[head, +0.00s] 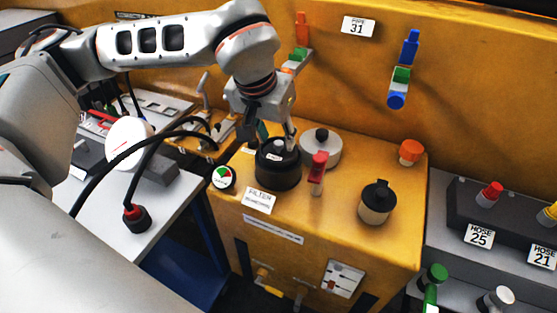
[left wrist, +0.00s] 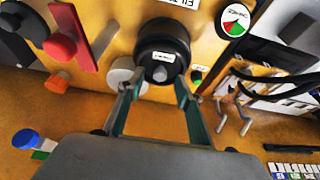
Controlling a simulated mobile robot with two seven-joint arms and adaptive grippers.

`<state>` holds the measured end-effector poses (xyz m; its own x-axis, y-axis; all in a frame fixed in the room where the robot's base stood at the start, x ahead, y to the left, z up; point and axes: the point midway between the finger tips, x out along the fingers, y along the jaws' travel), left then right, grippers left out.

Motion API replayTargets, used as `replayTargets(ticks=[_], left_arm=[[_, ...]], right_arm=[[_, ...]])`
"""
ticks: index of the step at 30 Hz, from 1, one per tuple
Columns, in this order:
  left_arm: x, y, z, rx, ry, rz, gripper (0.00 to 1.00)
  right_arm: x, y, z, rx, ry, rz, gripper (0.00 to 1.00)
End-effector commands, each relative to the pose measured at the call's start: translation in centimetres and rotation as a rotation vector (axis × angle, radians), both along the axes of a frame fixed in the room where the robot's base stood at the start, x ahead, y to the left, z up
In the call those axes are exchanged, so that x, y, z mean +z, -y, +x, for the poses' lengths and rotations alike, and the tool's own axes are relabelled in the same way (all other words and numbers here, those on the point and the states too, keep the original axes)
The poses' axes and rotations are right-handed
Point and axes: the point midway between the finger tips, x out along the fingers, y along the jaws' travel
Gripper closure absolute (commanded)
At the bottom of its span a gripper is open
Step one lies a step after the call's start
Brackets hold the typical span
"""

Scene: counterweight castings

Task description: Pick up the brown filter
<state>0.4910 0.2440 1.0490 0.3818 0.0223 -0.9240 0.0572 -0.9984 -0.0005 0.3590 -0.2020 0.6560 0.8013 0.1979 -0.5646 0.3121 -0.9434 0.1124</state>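A round black canister (head: 278,172) with a small top knob stands on the yellow cabinet behind the label "FILTER" (head: 259,200). It also shows in the left wrist view (left wrist: 164,42). No canister looks clearly brown; a tan one with a black lid (head: 376,208) stands further right, and a pale grey one with a dark knob (head: 322,152) stands behind. My left gripper (head: 276,138) is over the black canister. In the left wrist view its fingers (left wrist: 156,90) are spread, with the knob between the tips; I cannot tell whether they touch it. My right gripper is not in view.
A red handle (head: 318,170) stands just right of the black canister, and a round gauge (head: 223,177) sits to its left. An orange knob (head: 410,151) is at the back right. The yellow wall (head: 350,85) rises behind. A black cable loops at the left.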

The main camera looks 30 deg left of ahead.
Motion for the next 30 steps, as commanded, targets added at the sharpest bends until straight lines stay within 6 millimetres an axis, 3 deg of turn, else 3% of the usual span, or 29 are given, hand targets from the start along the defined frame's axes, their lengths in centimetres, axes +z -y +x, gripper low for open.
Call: replayTargets(ticks=[3, 11, 12, 16, 30], left_arm=[[-1.11, -0.03, 0.39, 0.001, -0.003, -0.001, 0.65], [-1.33, -0.03, 0.56, 0.000, 0.000, 0.000, 0.65], [-1.33, -0.03, 0.55, 0.000, 0.000, 0.000, 0.68], [-1.33, -0.03, 0.54, 0.000, 0.000, 0.000, 1.00], [-0.80, -0.01, 0.59, 0.000, 0.002, -0.001, 1.00]], right_arm=[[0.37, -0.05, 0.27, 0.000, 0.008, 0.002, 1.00], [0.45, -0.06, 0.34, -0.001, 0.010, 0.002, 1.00], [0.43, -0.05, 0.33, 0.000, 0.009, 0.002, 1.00], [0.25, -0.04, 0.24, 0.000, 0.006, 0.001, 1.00], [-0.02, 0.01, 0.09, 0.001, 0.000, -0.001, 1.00]])
